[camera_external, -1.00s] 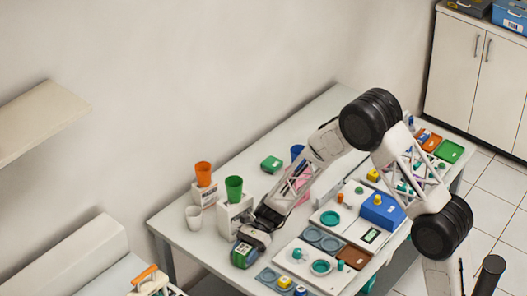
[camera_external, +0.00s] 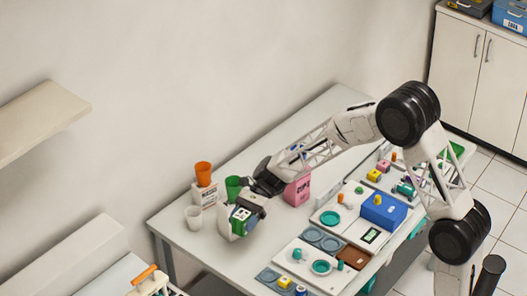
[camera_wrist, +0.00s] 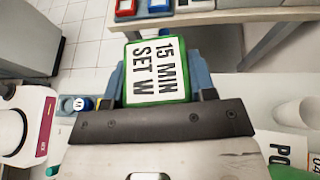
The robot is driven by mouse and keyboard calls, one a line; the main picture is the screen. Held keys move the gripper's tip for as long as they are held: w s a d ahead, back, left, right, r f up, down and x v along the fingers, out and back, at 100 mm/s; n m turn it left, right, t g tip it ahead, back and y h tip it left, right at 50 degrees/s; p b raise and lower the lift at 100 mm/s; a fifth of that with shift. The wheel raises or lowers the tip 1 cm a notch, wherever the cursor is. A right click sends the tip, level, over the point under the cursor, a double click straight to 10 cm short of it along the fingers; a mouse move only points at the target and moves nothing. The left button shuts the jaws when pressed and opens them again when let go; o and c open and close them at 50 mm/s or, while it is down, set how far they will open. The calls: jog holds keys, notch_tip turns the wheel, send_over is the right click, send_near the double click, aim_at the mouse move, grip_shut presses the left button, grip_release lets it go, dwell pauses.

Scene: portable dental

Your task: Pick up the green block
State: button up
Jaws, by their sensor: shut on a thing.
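The green block (camera_external: 243,214) with a white label is held in my gripper (camera_external: 250,208) at the left part of the table, in front of the green cup. In the wrist view, the block (camera_wrist: 156,70) fills the space between my gripper's blue fingers (camera_wrist: 158,85). Its white face reads "15 MIN SET W". The block appears raised, level with the white dispenser behind it. My gripper is shut on its sides.
A green cup (camera_external: 233,186), an orange cup (camera_external: 203,172) and a white cup (camera_external: 193,216) stand close by on the left. A pink box (camera_external: 297,191) is to the right. Trays and a blue box (camera_external: 383,211) cover the right side of the table (camera_external: 215,258).

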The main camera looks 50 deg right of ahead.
jog(key=shift+r, duration=1.1)
